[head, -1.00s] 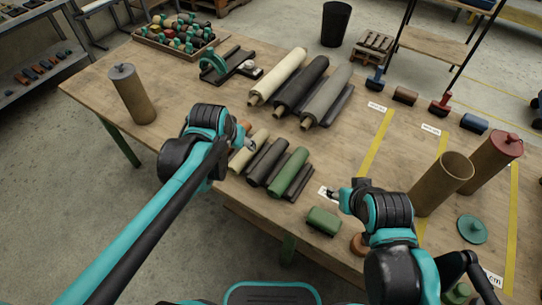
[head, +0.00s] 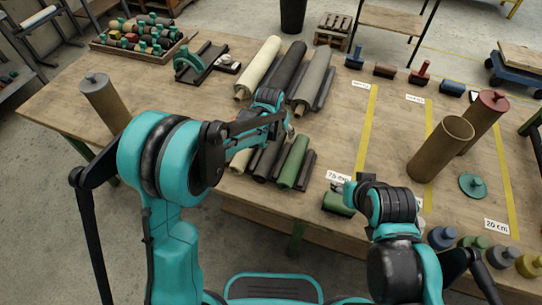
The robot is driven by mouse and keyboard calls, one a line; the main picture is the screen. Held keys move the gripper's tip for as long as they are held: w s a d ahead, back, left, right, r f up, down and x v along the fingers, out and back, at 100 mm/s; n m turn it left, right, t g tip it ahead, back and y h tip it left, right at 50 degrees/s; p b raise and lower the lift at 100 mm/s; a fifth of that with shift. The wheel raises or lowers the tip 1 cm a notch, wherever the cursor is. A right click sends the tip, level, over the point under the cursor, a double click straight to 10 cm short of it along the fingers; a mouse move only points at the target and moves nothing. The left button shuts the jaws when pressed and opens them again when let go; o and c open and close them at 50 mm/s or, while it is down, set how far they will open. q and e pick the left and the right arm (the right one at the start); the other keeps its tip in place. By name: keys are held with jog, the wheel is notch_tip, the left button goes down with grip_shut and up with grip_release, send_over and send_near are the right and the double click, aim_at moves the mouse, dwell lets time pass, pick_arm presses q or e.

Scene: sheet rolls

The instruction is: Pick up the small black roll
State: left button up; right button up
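The small black roll (head: 267,162) lies on the wooden table in a row of short rolls, between a cream roll (head: 242,160) and a green roll (head: 294,162). Its far end is partly hidden by my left wrist. My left gripper (head: 290,130) is over the far ends of the short rolls, close to the black and green ones. Its fingers are small and partly hidden, so I cannot tell whether they are open. My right gripper (head: 338,187) is low, by a green block (head: 336,204) at the table's front edge. Its fingers are too small to read.
A thin dark roll (head: 306,170) lies right of the green one. Long cream (head: 259,66), black (head: 285,70) and grey (head: 314,80) rolls lie behind. A brown tube (head: 440,150) stands at right. A yellow-striped table area (head: 395,140) is largely clear.

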pick_arm(q)
jog(key=b+x, duration=0.1)
jog(key=x, duration=0.2)
jog(key=shift+a+f, duration=0.1)
jog(key=shift+f, duration=0.3)
jog(key=shift+r, duration=0.15)
grip_shut()
